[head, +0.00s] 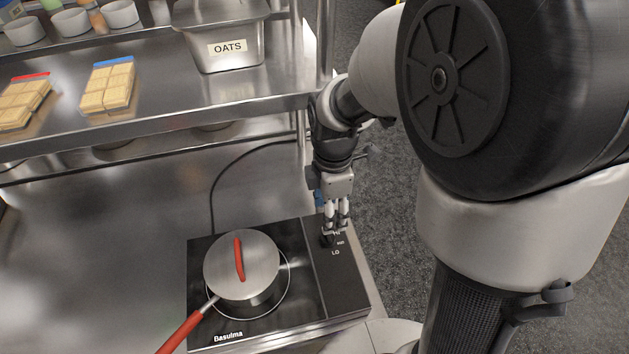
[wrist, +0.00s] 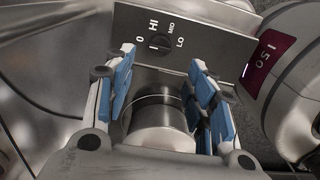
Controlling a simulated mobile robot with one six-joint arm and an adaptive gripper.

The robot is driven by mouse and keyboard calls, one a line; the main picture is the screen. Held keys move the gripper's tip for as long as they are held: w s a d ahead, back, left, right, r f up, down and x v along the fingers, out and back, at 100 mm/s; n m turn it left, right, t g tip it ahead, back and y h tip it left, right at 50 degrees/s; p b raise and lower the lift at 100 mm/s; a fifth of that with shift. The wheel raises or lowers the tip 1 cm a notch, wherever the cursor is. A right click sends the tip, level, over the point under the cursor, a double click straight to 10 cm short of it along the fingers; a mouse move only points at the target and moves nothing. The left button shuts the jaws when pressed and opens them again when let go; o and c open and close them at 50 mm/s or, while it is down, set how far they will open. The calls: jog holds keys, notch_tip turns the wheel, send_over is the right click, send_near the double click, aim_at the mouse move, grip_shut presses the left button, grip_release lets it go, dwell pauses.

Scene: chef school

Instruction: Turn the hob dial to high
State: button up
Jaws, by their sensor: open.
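The hob (head: 342,289) is a dark unit on the steel counter, with its control strip along the right side. Its dial (head: 327,240) is a small black knob near the back of that strip. In the wrist view the dial (wrist: 159,43) is ringed by the marks 0, HI, MID and LO; its exact setting is too small to tell. My gripper (head: 335,228) points down over the dial, fingers apart. In the wrist view the blue-padded fingers of my gripper (wrist: 162,58) are open, with the dial seen between and beyond their tips. Contact cannot be told.
A lidded pot (head: 228,270) with red handles sits on the hob plate, left of my gripper. A steel shelf (head: 165,113) runs above the counter, holding an OATS container (head: 228,60). A black cable (head: 212,190) runs behind the hob. Open floor (head: 385,190) lies right of the counter.

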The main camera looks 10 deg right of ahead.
aim_at(328, 238)
notch_tip(328, 238, down, 10)
jog(key=b, duration=0.2)
jog(key=shift+b, duration=0.3)
jog(key=c, duration=1.1)
